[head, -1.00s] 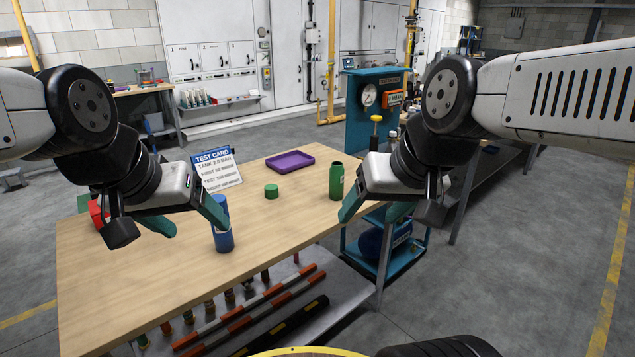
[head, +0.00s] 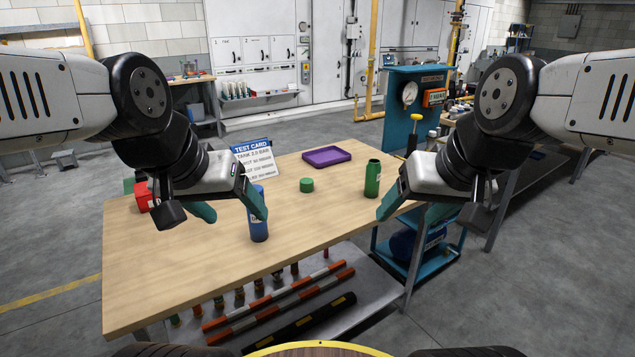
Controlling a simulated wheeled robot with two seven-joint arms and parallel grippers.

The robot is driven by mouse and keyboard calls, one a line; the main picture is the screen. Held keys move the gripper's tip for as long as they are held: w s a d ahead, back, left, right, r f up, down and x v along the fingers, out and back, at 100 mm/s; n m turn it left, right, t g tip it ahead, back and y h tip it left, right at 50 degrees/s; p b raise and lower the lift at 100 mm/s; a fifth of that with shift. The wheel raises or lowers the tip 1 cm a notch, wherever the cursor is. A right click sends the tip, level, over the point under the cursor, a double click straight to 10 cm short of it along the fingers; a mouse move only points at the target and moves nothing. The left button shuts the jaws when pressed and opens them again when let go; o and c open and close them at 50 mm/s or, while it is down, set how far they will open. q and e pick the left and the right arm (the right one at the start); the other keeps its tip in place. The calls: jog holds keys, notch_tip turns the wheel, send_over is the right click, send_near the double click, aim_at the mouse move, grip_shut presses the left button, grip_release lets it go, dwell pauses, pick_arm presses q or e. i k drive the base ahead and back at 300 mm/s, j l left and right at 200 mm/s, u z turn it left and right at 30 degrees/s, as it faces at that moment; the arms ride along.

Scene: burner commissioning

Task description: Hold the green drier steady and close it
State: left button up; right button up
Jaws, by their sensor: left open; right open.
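The green drier (head: 372,179) is an open-topped green cylinder with a pale label, standing upright near the table's right side. A short green cap (head: 306,185) sits on the table to its left, apart from it. My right gripper (head: 400,212) is open and empty, just to the right of and in front of the drier in the picture. My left gripper (head: 236,213) is open and empty, close to a blue cylinder (head: 258,222). One left fingertip overlaps the cylinder's top in the picture; I cannot tell whether they touch.
A purple tray (head: 327,156) lies at the back of the table (head: 200,273). A test card (head: 254,160) stands behind my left gripper, with a red box (head: 143,197) at the left. A teal gauge stand (head: 403,107) is behind right. The table's middle front is clear.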

aim_at(374, 169)
jog(key=i+l, duration=0.35)
jog(key=i, duration=0.15)
jog(key=i+l, duration=0.3)
jog(key=i, duration=0.2)
